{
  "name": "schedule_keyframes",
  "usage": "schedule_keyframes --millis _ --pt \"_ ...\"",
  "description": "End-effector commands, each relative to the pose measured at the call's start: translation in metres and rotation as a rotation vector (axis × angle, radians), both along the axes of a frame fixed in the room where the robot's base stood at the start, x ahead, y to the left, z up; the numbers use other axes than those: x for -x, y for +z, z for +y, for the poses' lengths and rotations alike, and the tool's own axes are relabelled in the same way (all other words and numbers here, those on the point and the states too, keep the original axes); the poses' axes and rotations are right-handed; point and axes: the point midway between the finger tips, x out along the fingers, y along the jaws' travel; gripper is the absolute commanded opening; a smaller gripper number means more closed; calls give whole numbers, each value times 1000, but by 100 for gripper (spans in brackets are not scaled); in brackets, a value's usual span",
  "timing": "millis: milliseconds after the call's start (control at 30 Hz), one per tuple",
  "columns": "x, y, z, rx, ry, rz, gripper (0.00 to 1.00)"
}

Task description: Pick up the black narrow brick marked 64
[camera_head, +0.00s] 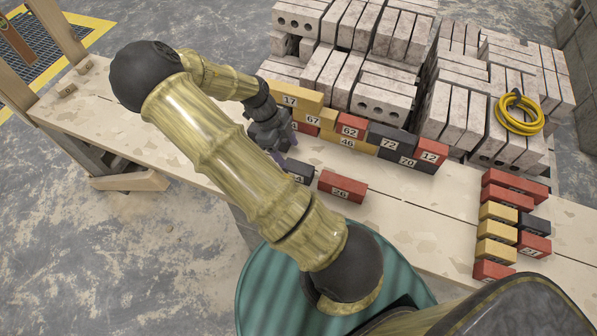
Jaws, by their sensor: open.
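A black narrow brick (302,173) lies on the wooden plank just below my gripper. My gripper (281,157) is open and points down at the left end of this brick. I cannot tell from this view whether the fingers are around the brick or above it.
A red brick marked 26 (342,187) lies just right of the black brick. Behind stands a row of numbered bricks, including yellow 17 (291,95), black 72 (390,138) and red 12 (431,153). More coloured bricks are stacked at the right (497,229). Grey blocks rise behind.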

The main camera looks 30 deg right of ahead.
Motion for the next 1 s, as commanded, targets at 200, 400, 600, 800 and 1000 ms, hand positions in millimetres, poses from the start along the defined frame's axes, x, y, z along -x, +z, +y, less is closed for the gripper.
schedule_keyframes --millis 200,400,600,800,1000 --pt "13 -37 -10 1 -3 4 65" --pt "18 -54 -14 0 0 1 65" --pt "18 -54 -14 0 1 0 65" --pt "19 -60 -17 0 0 1 65" --pt "25 -87 -27 0 -2 4 65"
